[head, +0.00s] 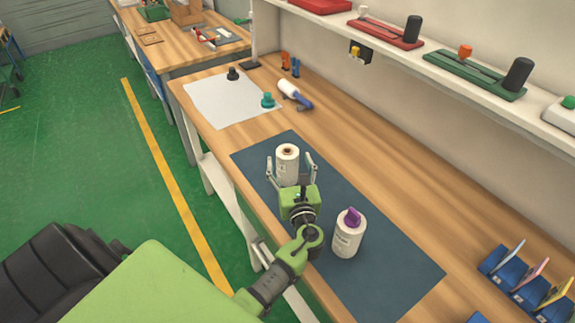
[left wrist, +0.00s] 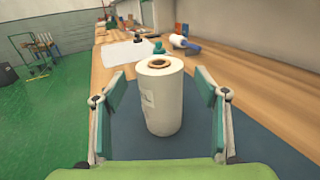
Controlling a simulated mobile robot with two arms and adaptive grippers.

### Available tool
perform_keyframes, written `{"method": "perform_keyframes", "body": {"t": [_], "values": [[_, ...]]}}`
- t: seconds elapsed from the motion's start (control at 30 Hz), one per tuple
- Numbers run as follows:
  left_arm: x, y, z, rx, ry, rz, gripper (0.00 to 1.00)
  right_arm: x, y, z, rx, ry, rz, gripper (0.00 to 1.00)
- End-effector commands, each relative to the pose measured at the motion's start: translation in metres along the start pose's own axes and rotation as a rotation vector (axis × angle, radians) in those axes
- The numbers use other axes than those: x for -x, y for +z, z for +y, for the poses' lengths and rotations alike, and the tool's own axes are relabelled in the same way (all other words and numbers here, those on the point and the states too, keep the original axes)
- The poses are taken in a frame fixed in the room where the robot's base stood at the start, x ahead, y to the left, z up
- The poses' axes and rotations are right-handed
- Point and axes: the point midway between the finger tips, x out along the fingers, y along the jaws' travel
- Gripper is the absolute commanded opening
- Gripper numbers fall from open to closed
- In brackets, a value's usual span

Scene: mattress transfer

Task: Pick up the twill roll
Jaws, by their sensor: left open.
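A white roll with a brown core (head: 287,165) stands upright on the dark blue mat (head: 385,290). It also shows in the left wrist view (left wrist: 162,97), with a faint label on its side. My left gripper (head: 292,172) is open, its two fingers spread to either side of this roll, with visible gaps between fingers and roll. A second white roll with a purple top (head: 348,235) stands upright on the mat, to the right of my left arm. I cannot read either label to tell which is twill. My right gripper is not in view.
A white sheet (head: 215,102) with a dark and a teal knob-topped item (head: 268,100) lies farther along the bench. A blue-and-white roller (head: 295,95) lies near it. Blue bins (head: 500,264) stand at the right. A shelf (head: 470,85) overhangs the back edge.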

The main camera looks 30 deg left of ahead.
Motion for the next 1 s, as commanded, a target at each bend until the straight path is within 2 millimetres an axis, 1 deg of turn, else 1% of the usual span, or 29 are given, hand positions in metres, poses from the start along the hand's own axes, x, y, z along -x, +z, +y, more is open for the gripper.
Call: {"method": "perform_keyframes", "body": {"t": [0.03,0.1,0.2,0.3,0.5,0.57,0.6,0.67,0.7,1.0], "values": [[-0.010,0.004,0.000,0.000,0.000,-0.003,0.66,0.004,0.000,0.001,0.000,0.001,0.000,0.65],[-0.021,0.003,0.000,0.000,0.001,-0.002,0.66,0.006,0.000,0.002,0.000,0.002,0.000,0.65],[-0.032,0.002,0.000,0.000,0.001,-0.001,0.66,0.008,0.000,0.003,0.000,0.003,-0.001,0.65],[-0.036,0.001,0.000,0.002,0.000,0.000,0.66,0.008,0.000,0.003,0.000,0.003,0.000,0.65],[-0.036,0.001,0.000,0.002,0.000,0.001,0.66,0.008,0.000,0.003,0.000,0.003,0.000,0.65],[-0.036,0.001,0.000,0.002,0.000,0.000,0.51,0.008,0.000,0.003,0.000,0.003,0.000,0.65],[-0.036,0.001,0.000,0.002,0.000,0.000,0.40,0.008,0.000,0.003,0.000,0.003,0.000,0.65],[-0.036,0.001,0.000,0.002,0.000,0.000,0.25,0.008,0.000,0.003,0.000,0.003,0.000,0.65],[-0.036,0.001,0.000,0.002,0.000,0.001,0.15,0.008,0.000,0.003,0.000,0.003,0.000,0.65],[-0.036,0.002,0.000,0.002,0.000,-0.002,0.15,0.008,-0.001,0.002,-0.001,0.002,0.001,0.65]]}}
